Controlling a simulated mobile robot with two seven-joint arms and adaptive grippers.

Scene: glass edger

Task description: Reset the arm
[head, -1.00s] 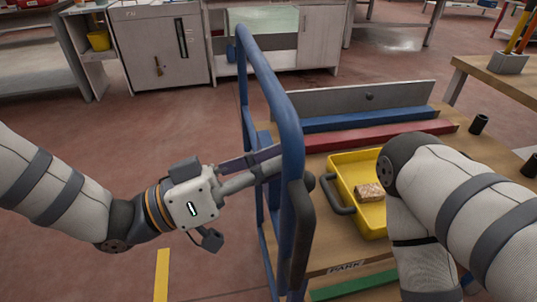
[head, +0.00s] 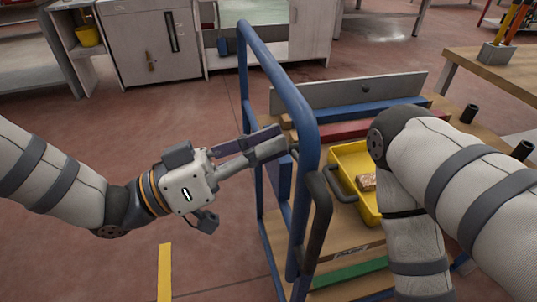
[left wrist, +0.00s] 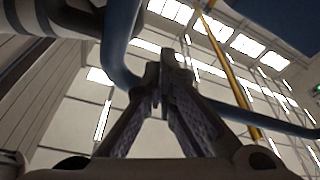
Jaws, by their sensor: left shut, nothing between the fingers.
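My left gripper (head: 280,146) reaches in from the left in the head view, with its fingers pointing right. It is shut and empty, and its tips are close to the blue tube frame (head: 309,165) of the cart. I cannot tell whether they touch it. In the left wrist view the closed fingers (left wrist: 164,75) point up, and the blue tube (left wrist: 119,45) passes just beside them. My right arm comes in from the right over the cart and bends down. Its gripper is outside the frame.
The wooden cart top holds a yellow tray (head: 352,158) with a brown block (head: 367,182), a red bar (head: 343,130), a blue bar (head: 360,117) and a grey plate (head: 350,90). A black handle (head: 317,225) stands at its left. Open floor (head: 222,250) lies left of the cart.

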